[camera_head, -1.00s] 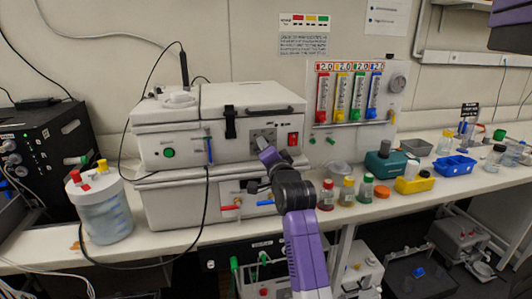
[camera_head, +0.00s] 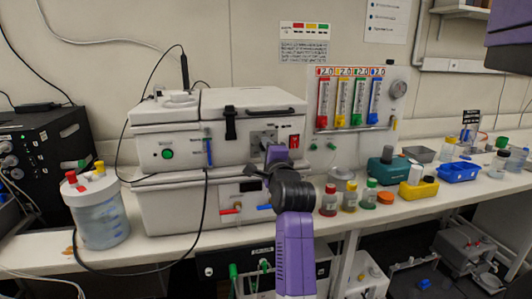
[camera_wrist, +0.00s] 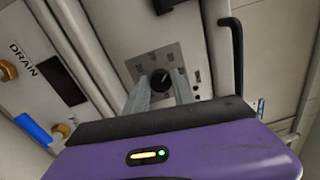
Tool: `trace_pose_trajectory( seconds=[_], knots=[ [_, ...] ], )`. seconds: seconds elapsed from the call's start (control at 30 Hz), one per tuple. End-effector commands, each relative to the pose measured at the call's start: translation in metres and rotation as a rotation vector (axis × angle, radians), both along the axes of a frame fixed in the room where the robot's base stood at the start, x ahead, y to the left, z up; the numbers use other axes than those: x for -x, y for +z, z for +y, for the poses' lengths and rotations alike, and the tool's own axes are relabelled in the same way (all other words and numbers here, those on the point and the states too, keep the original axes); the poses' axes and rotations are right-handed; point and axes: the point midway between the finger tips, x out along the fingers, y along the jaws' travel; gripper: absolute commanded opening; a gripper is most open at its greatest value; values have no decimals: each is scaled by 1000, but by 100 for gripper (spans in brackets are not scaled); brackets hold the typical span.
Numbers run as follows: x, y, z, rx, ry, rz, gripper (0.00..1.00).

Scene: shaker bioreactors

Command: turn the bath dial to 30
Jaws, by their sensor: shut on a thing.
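The bath dial (camera_wrist: 160,79) is a round black knob with a pale pointer mark, on a grey square plate on the white bath's front panel. In the wrist view my gripper (camera_wrist: 163,88) has one finger on each side of the dial and is shut on it. The numbers around the dial are too small to read. In the head view my gripper (camera_head: 268,140) reaches the panel of the white bath (camera_head: 185,152), left of a red switch (camera_head: 294,141). My arm and gripper hide the dial there.
Red and blue taps stick out below; the blue one (camera_head: 264,207) is near my arm. Small capped bottles (camera_head: 329,200) stand on the bench to the right. A black latch (camera_head: 230,122) is left of the dial. A jug (camera_head: 97,212) stands at the left.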

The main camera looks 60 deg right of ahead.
Motion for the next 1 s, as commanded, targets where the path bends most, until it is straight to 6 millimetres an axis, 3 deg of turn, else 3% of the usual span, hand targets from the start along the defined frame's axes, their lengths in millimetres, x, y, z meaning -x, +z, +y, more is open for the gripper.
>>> trace_pose_trajectory(
  seconds=[0.47,0.5,0.6,1.0],
  knots=[
    [1,-2,-1,-11,-3,-8,0],
    [1,-2,-1,-11,-3,-8,34],
    [1,-1,-1,-11,-2,-8,52],
    [4,-2,5,-9,1,-9,52]
  ],
)
